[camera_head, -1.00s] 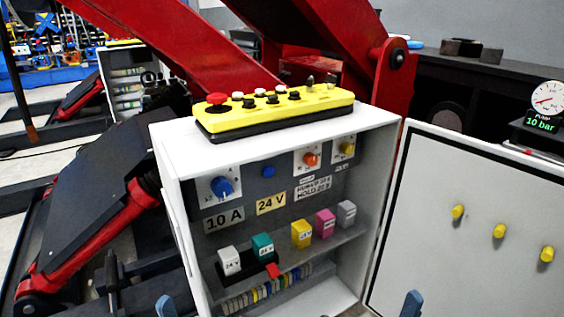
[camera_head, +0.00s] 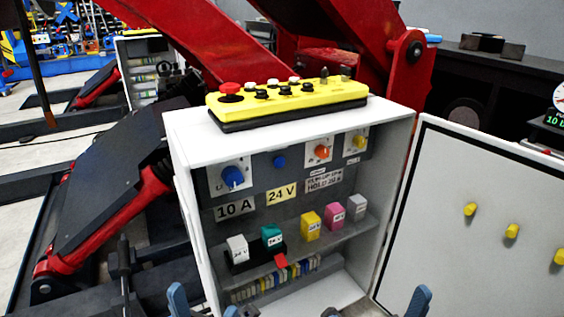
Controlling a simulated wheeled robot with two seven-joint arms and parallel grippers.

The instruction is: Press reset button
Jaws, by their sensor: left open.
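A small round blue button (camera_head: 280,161) sits on the dark panel inside the open white control cabinet (camera_head: 190,131), above the 24 V label (camera_head: 281,194). I cannot read any reset marking on it. A larger blue rotary knob (camera_head: 233,176) is to its left, above the 10 A label. An orange knob (camera_head: 322,152) and a yellow knob (camera_head: 360,142) are to its right.
A yellow control box (camera_head: 290,101) with a red mushroom button (camera_head: 231,90) lies on the cabinet top. The open door (camera_head: 450,250) stands at the right. Coloured relays, including a yellow one (camera_head: 311,226), sit on the lower shelf. Red machine arms rise behind.

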